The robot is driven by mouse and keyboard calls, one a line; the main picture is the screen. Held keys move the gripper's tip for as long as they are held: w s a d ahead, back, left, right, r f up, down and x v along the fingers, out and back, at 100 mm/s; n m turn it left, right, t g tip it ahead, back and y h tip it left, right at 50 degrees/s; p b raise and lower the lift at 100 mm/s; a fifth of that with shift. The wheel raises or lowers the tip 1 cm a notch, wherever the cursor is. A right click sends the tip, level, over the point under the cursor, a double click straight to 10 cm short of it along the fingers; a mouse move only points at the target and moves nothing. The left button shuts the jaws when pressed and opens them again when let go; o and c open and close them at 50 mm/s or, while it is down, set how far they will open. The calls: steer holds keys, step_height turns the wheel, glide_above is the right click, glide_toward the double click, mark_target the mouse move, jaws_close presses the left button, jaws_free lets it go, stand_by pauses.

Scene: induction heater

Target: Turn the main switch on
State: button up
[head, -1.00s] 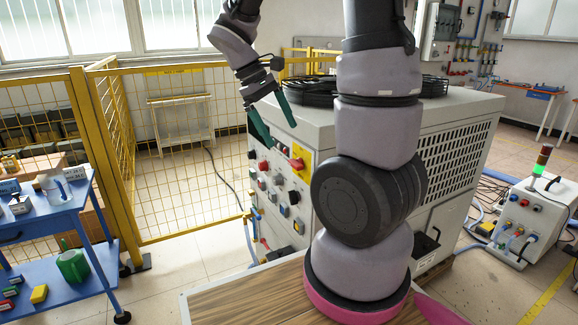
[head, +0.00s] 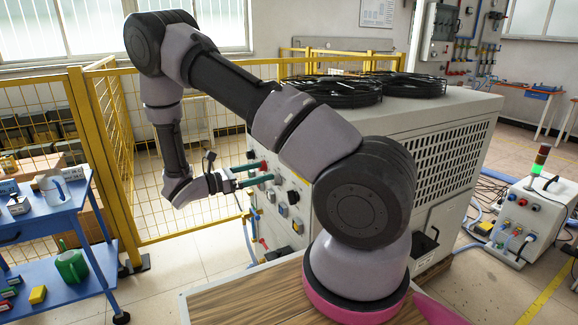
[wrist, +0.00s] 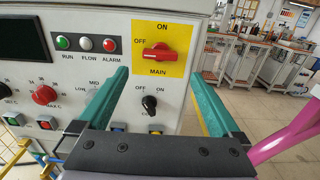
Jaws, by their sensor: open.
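The main switch (wrist: 158,52) is a red handle on a yellow plate (wrist: 178,67) in the wrist view, near the top centre. The handle lies level, along the OFF label on its left; ON is marked above it. In the head view my arm hides the switch. My gripper (wrist: 160,76) is open, with its green fingers spread to the lower left and lower right of the switch, apart from it and empty. In the head view my gripper (head: 263,172) points right at the control panel of the white cabinet (head: 460,140).
Below the main switch is a black OFF/ON selector (wrist: 149,103). A red knob (wrist: 44,95) and indicator lamps (wrist: 86,44) are to the left. A yellow fence (head: 190,235) stands left of the cabinet, and a blue cart (head: 60,215) is farther left.

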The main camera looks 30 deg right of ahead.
steer(key=d, duration=1)
steer(key=shift+w+d, duration=0.15)
steer(key=shift+d, duration=0.15)
steer(key=c, duration=1.1)
steer(key=shift+c, duration=0.2)
steer(key=shift+m, duration=0.4)
steer(key=m, duration=1)
steer(key=shift+f+m, duration=0.1)
steer(key=shift+m, duration=0.3)
